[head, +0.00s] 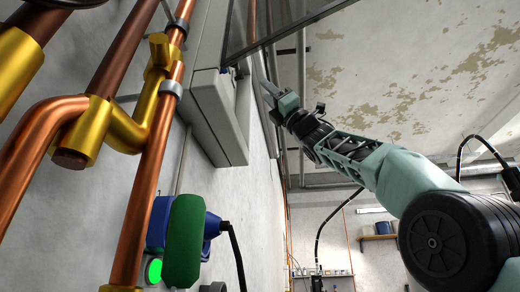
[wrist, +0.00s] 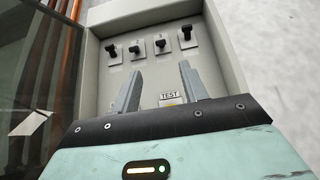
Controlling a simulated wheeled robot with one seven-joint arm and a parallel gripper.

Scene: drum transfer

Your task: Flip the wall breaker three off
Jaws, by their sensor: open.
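A grey wall breaker box (head: 218,118) hangs on the wall in the head view, and its open front fills the wrist view (wrist: 222,60). Inside is a row of several black toggle switches on small plates. The third switch from the left (wrist: 160,46) shows just beyond my fingertips; its number is too small to read. The rightmost switch (wrist: 186,34) sits higher in the picture. My gripper (wrist: 161,68) is open and empty, its two grey fingers pointing at the row and apart from it. In the head view my gripper (head: 267,88) is beside the box.
A dark glass door (wrist: 28,75) stands open at the box's left. A plate marked TEST (wrist: 170,97) lies between my fingers. Copper pipes (head: 150,170) run up the left wall. A green-padded blue device (head: 184,240) and a lit green button (head: 153,270) are below.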

